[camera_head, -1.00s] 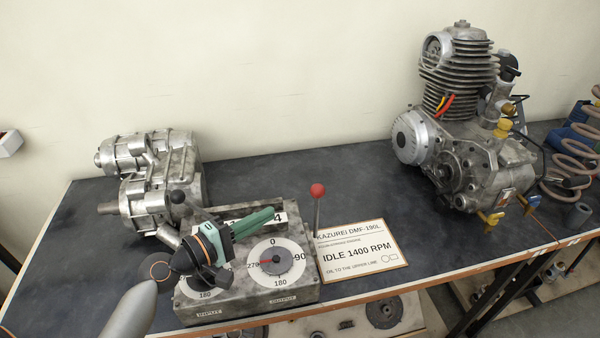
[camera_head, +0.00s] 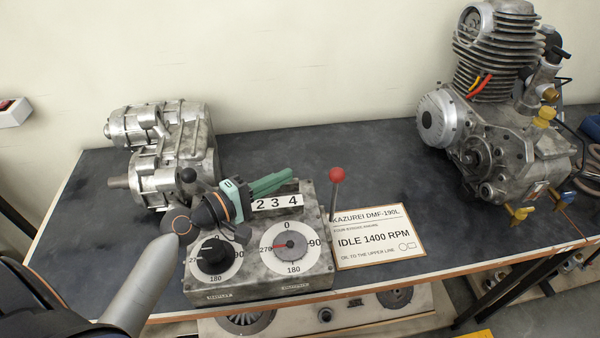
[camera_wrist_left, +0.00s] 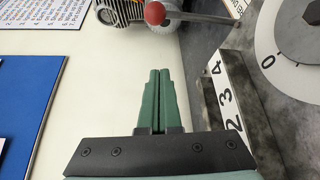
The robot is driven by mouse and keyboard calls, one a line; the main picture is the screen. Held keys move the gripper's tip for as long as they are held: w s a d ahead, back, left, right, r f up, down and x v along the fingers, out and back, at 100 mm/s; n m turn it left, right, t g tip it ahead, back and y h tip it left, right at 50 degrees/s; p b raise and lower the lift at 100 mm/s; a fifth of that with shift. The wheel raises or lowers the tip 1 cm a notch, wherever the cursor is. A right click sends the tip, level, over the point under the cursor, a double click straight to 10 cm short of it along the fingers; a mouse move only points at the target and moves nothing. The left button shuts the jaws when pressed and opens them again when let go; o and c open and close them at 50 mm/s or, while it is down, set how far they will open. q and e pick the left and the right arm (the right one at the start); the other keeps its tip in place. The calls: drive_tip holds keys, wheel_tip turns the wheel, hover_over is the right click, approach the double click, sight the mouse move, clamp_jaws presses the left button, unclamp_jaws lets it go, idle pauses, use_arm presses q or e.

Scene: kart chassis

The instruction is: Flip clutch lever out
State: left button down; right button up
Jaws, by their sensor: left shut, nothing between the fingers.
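A grey metal control box (camera_head: 258,291) stands near the front edge of the bench, with a black knob dial, a second dial with a red pointer, and a counter (camera_head: 277,203) reading 2 3 4. A lever with a red ball (camera_head: 337,174) stands upright at the box's right side. The red ball also shows at the top of the left wrist view (camera_wrist_left: 154,13). My left gripper (camera_head: 288,179) has green fingers, is shut and empty, and is above the back of the box, left of the lever and apart from it. My right gripper is not in view.
A silver gearbox (camera_head: 160,150) stands behind and left of the box. A large finned engine (camera_head: 490,110) stands at the right. A sign card (camera_head: 375,238) lies right of the lever. The dark bench top (camera_head: 330,140) is clear behind the lever.

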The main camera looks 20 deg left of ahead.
sight(334, 198)
use_arm(q)
drive_tip(key=p+x, duration=0.1)
drive_tip(key=x, duration=0.8)
drive_tip(key=shift+r, duration=0.15)
drive_tip(key=s+d+p, duration=0.2)
drive_tip(key=shift+s+d+r, duration=0.3)
drive_tip(key=shift+d, duration=0.1)
drive_tip(key=shift+f, duration=0.1)
